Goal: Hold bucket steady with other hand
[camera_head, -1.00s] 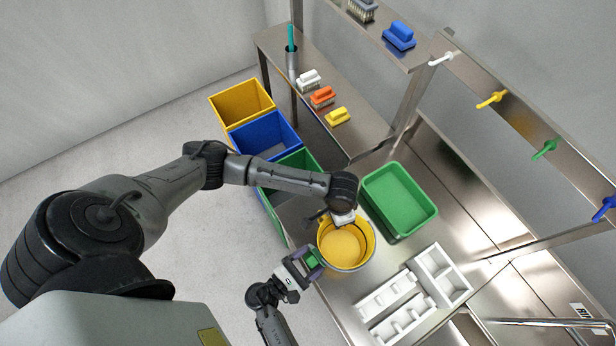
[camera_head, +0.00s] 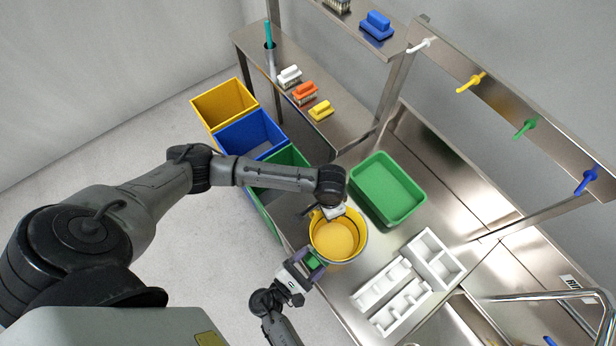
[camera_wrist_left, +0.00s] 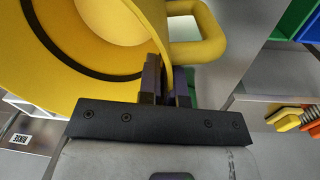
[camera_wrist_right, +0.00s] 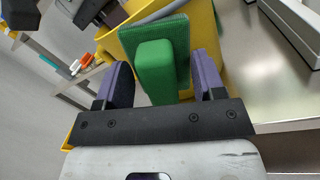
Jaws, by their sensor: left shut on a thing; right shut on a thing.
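The yellow bucket (camera_head: 345,252) stands on the steel counter, with a yellow surface inside it. My left gripper (camera_wrist_left: 166,88) is shut on the bucket's wall at the rim, next to a yellow handle loop (camera_wrist_left: 205,35). In the head view my left arm hides most of this grip at the bucket's upper left. My right gripper (camera_head: 310,264) is just below and left of the bucket. It is shut on a green scrubber (camera_wrist_right: 155,72), whose block sits between the purple finger pads. The scrubber's pad faces the yellow bucket (camera_wrist_right: 208,50); whether they touch I cannot tell.
A green tray (camera_head: 421,203) stands right of the bucket and white compartment trays (camera_head: 437,258) stand below right. Yellow, blue and green bins (camera_head: 222,104) stand on the floor at left. A shelf (camera_head: 345,128) holds several brushes. Colored hooks (camera_head: 470,82) line the rail.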

